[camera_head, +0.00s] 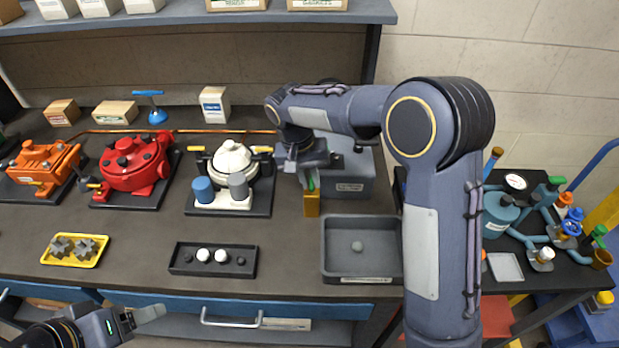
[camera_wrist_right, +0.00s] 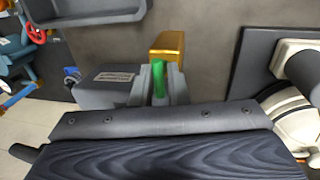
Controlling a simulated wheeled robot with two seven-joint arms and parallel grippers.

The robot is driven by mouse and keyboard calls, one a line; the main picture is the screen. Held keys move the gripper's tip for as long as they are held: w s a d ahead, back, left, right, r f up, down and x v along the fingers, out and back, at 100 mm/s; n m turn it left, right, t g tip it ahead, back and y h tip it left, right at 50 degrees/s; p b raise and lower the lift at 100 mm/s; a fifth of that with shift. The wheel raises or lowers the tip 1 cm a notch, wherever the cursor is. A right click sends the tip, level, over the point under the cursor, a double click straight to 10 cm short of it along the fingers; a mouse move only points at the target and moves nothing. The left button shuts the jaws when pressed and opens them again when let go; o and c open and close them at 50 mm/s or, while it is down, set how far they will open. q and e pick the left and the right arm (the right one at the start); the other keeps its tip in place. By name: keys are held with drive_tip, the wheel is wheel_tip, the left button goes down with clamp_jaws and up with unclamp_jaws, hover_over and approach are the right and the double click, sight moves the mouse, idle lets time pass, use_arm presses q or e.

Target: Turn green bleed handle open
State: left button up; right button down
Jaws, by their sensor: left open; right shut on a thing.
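The green bleed handle (camera_head: 311,184) stands upright just above a brass-coloured block (camera_head: 312,205), beside the grey labelled box (camera_head: 350,187). My right gripper (camera_head: 306,178) reaches down over it and is shut on the green handle. In the right wrist view the green handle (camera_wrist_right: 159,78) shows between the two grey fingers, and the brass block (camera_wrist_right: 175,43) is just beyond. Most of the handle's lower part is hidden by the fingers. My left gripper (camera_head: 143,316) is open and empty, low at the left, in front of the blue drawer front.
A white pump (camera_head: 232,160) stands left of my right gripper, with red (camera_head: 130,165) and orange (camera_head: 45,165) units further left. A grey tray (camera_head: 361,279), a black tray (camera_head: 180,271) and a yellow tray (camera_head: 48,258) lie along the front. Bench between them is clear.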

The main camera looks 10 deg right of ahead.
idle(0.3)
drive_tip(key=c, duration=1.5)
unclamp_jaws()
drive_tip(key=shift+o, duration=0.2)
drive_tip(key=shift+r, duration=0.1)
wheel_tip(320, 180, up, 8)
drive_tip(key=a, duration=0.1)
drive_tip(key=shift+w+a+f+b, duration=0.2)
drive_tip(key=shift+b, duration=0.25)
